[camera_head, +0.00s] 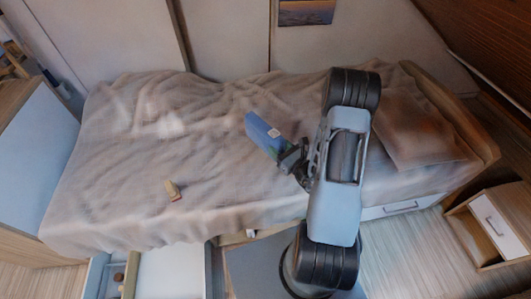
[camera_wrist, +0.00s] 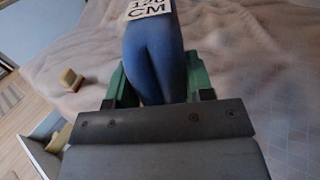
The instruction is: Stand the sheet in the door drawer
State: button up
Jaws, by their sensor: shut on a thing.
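The sheet is a blue folded pack (camera_head: 262,132) with a white label. My gripper (camera_head: 288,155) is shut on it and holds it above the middle of the bed. In the wrist view the blue pack (camera_wrist: 153,60) sits between the green fingers, and part of the label reads "CM". An open drawer (camera_head: 170,272) with a pale bottom sticks out under the front left of the bed. A few small brown things lie at its left side. I cannot tell if this is the door drawer.
A small beige block (camera_head: 173,190) lies on the rumpled bed cover (camera_head: 130,170), left of my gripper. A closed white drawer front (camera_head: 400,209) shows under the bed on the right. A wooden nightstand (camera_head: 487,225) stands at far right. A pale blue panel (camera_head: 38,150) stands at left.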

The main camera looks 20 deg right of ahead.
jog(key=s+d+f+m+h+b, duration=0.1)
jog(key=s+d+f+h+b, duration=0.1)
jog(key=s+d+f+b, duration=0.15)
jog(key=shift+m+t, duration=0.3)
jog(key=shift+w+d+f+b, duration=1.2)
jog(key=shift+w+f+b, duration=0.7)
jog(key=shift+f+b, duration=0.25)
jog(key=shift+w+d+f+b, duration=1.15)
jog(key=shift+w+f+b, duration=0.8)
jog(key=shift+f+b, duration=0.2)
jog(key=shift+w+d+f+b, duration=1.2)
jog(key=shift+w+f+b, duration=0.7)
jog(key=shift+f+b, duration=0.25)
jog(key=shift+f, duration=0.15)
jog(key=o, duration=1.1)
jog(key=shift+o, duration=0.2)
